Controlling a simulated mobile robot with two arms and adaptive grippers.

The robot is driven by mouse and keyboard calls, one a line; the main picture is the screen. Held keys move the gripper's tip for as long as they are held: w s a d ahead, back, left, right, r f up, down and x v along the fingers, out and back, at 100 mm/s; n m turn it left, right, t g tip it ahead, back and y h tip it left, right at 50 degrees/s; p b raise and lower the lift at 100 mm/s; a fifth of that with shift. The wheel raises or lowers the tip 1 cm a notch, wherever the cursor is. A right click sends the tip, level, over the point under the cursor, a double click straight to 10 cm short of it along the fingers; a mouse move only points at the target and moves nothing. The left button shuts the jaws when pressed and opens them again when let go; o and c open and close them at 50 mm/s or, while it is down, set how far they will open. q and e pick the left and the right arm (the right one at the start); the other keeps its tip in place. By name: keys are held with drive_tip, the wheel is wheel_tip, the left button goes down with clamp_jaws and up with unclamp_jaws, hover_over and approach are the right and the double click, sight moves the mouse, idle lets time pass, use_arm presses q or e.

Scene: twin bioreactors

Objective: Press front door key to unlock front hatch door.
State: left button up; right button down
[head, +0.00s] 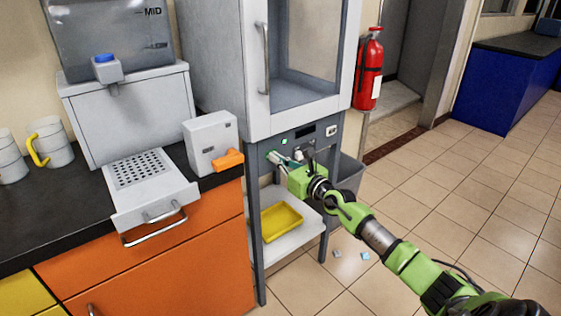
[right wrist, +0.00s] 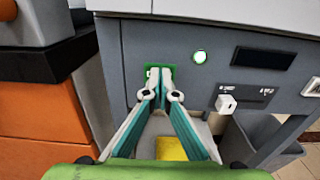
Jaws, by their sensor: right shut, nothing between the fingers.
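My right gripper (head: 272,157) is shut and empty, with its fingertips at the control panel below the grey cabinet. In the right wrist view the closed fingertips (right wrist: 157,74) overlap a green-edged square key (right wrist: 171,70). They look very close to it or touching; the fingers hide most of the key and any label. The front hatch door (head: 307,45), with a window and a vertical handle (head: 264,60), appears closed. My left gripper is not in view.
The panel also holds a round lit green-white lamp (right wrist: 199,57), a dark display (right wrist: 262,57) and a white switch knob (right wrist: 226,103). A yellow tray (head: 282,222) lies on the shelf below. An orange-drawer counter (head: 160,262) stands close on the left. Tiled floor on the right is mostly clear.

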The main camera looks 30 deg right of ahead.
drive_tip(key=shift+r, duration=0.4)
drive_tip(key=s, duration=0.8)
drive_tip(key=shift+d+f, duration=0.3)
drive_tip(key=shift+f, duration=0.1)
idle(0.5)
